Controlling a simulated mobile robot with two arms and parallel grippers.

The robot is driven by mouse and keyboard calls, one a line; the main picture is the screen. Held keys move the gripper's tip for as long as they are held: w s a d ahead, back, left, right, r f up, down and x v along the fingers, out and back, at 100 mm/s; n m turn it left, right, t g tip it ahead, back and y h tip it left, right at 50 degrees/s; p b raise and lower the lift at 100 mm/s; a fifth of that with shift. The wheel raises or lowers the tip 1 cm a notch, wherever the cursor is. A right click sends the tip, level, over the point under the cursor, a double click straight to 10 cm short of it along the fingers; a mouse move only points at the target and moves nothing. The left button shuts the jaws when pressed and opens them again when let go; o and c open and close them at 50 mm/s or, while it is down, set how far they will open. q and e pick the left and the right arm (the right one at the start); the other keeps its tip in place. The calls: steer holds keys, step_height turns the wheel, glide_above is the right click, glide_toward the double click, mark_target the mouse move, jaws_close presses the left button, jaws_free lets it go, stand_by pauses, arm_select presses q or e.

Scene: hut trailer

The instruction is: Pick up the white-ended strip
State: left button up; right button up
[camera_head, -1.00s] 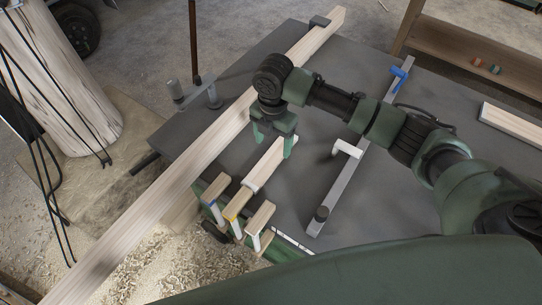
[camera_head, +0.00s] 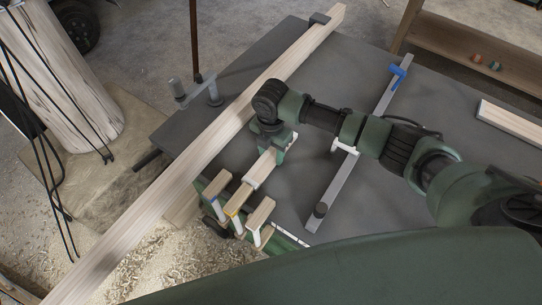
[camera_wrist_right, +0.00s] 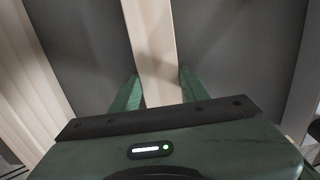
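A pale wooden strip (camera_head: 262,169) with a white near end lies on the dark table under my right gripper (camera_head: 274,149). My right gripper is lowered over its far part, with the strip running between the green fingers. In the right wrist view the strip (camera_wrist_right: 155,45) passes between the two fingers (camera_wrist_right: 160,88), which stand apart at its sides; I cannot tell if they touch it. My left gripper is not in view.
Short wooden pieces with blue (camera_head: 216,183), yellow (camera_head: 238,199) and white (camera_head: 261,213) marks sit at the table's near edge, close to the strip. A long plank (camera_head: 200,155) crosses the table on the left. A metal bar clamp (camera_head: 333,190) lies to the right.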

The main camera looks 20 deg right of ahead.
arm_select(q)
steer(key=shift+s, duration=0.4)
arm_select(e)
steer(key=shift+c, duration=0.3)
steer(key=shift+r, duration=0.15)
